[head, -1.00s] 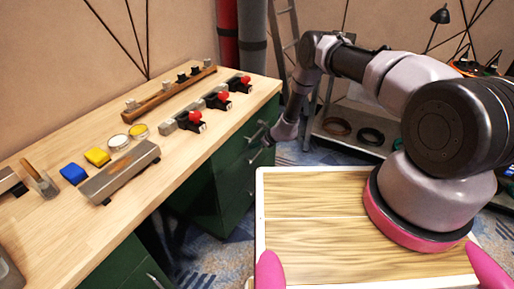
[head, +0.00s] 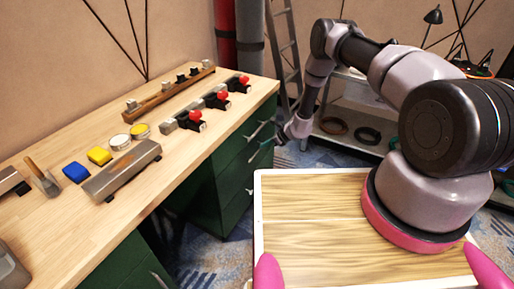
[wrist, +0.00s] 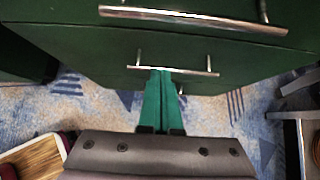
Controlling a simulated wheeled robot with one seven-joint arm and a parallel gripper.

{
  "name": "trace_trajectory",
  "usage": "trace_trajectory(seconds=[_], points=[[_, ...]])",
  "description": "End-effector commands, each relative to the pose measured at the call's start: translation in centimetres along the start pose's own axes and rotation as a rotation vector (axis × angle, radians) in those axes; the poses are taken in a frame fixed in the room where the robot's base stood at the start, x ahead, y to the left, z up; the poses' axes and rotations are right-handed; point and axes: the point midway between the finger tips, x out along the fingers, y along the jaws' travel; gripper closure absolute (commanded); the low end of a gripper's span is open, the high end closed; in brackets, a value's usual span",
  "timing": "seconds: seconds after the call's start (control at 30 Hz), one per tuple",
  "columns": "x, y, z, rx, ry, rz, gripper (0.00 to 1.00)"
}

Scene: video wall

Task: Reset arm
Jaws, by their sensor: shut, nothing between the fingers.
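My arm reaches from its base at the right of the head view, over to the left and down. My gripper (wrist: 162,74) shows in the wrist view with two green fingers side by side, shut and empty. The fingertips overlap the middle of a drawer handle (wrist: 205,72) in the picture; I cannot tell whether they touch it. In the head view my gripper (head: 266,147) is small, beside the right end of the green drawer cabinet (head: 228,175).
The wooden workbench (head: 60,235) at left carries a blue block (head: 76,173), a yellow block (head: 99,156) and red-knobbed devices (head: 193,118). A ladder (head: 284,50) and a shelf with dark rings (head: 368,135) stand behind my arm. Blue-grey carpet (head: 205,250) is open below.

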Motion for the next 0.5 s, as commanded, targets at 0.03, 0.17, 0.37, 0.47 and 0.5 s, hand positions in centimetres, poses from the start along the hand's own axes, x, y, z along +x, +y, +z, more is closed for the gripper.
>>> trace_trajectory(seconds=[0.03,0.17,0.37,0.47,0.5], points=[[-1.1,-0.1,0.1,0.002,0.001,-0.001,1.0],[-3.5,-0.1,0.0,0.001,0.001,-0.002,1.0],[-5.6,0.0,-0.1,0.001,0.002,0.0,1.0],[-6.0,0.0,-0.1,0.0,0.002,0.0,1.0],[-6.1,0.0,-0.1,-0.001,0.001,0.0,1.0]])
